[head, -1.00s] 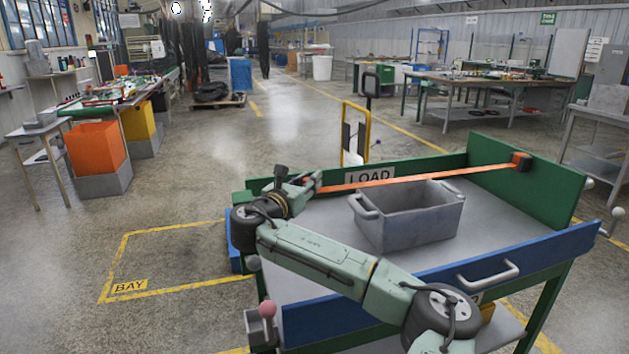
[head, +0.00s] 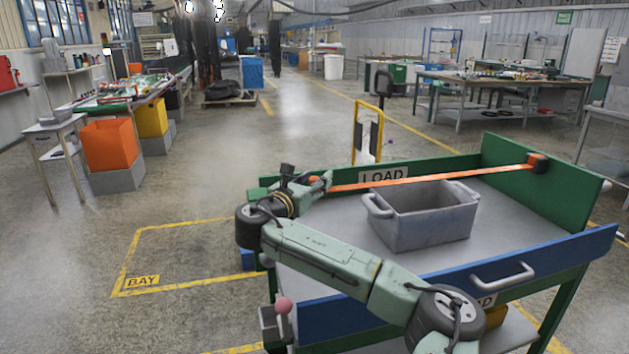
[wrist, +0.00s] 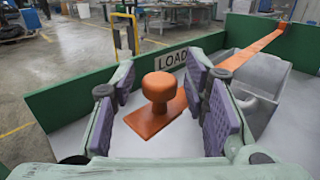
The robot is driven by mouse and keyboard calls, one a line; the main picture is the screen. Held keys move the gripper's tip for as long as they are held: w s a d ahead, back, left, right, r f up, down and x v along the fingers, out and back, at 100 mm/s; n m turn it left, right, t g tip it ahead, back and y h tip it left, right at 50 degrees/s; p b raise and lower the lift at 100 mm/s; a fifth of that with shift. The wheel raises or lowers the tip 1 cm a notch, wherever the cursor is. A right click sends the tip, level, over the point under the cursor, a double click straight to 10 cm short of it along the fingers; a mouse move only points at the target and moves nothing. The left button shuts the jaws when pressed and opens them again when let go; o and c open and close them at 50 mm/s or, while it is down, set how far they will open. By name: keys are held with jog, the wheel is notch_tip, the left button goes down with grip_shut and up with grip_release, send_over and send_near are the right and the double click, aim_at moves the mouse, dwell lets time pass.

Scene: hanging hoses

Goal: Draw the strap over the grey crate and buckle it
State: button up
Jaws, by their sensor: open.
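The grey crate (head: 421,216) stands upright and open on the grey trolley top; part of it shows at the right in the wrist view (wrist: 262,78). The orange strap (head: 430,179) runs from an orange-and-black holder (head: 537,161) on the far right green wall, along the crate's far side, to my gripper (head: 322,183). In the wrist view an orange knob on a flat orange plate (wrist: 158,92) sits between my gripper's (wrist: 160,85) open purple-padded fingers, apart from both. A finger hides whether strap and plate join. I cannot make out a buckle.
Green walls (head: 505,194) edge the trolley's back and right; a blue panel (head: 560,256) edges its front. A pink-knobbed lever (head: 283,305) stands at its front left corner. A yellow-framed hand truck (head: 368,130) stands behind.

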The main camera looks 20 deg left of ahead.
aim_at(312, 182)
jog(key=s+a, duration=0.1)
jog(key=s, duration=0.6)
jog(key=shift+s+a, duration=0.2)
dwell(0.4)
